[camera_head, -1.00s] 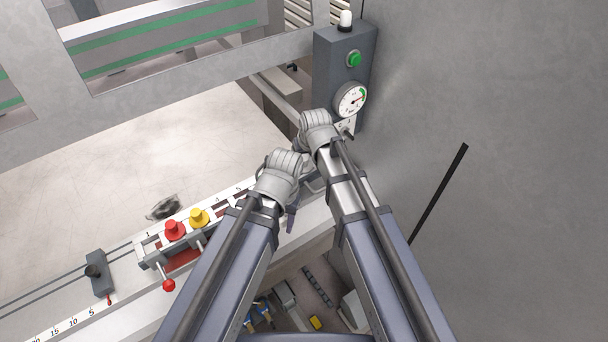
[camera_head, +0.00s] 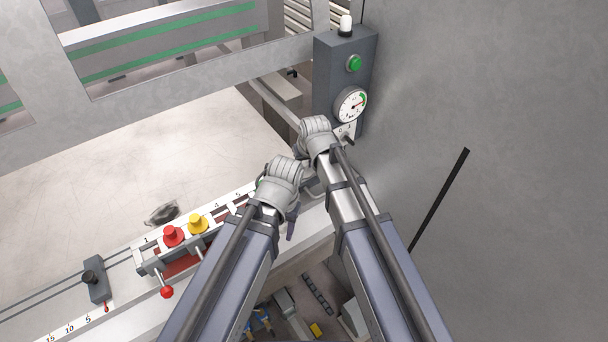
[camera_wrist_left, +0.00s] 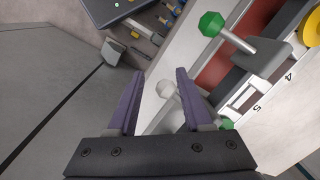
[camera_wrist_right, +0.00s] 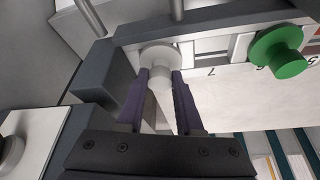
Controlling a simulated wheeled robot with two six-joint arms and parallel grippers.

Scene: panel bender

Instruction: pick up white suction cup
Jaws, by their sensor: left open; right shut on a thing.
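The white suction cup (camera_wrist_right: 160,54) shows in the right wrist view, at the end of the rack (camera_wrist_right: 230,32). My right gripper (camera_wrist_right: 160,76) is shut on its stem, one finger on each side. The cup is still within the rack frame; whether it is lifted is unclear. My left gripper (camera_wrist_left: 160,80) is open, with a small white ball knob (camera_wrist_left: 167,89) showing between its fingers, apparently not touched.
A red cup (camera_head: 172,236) and a yellow cup (camera_head: 198,223) stand in the rack; a green cup (camera_wrist_right: 278,52) sits beside the white one. A green lever knob (camera_wrist_left: 210,24) is near my left gripper. A grey post with a gauge (camera_head: 351,105) and grey wall stand close right.

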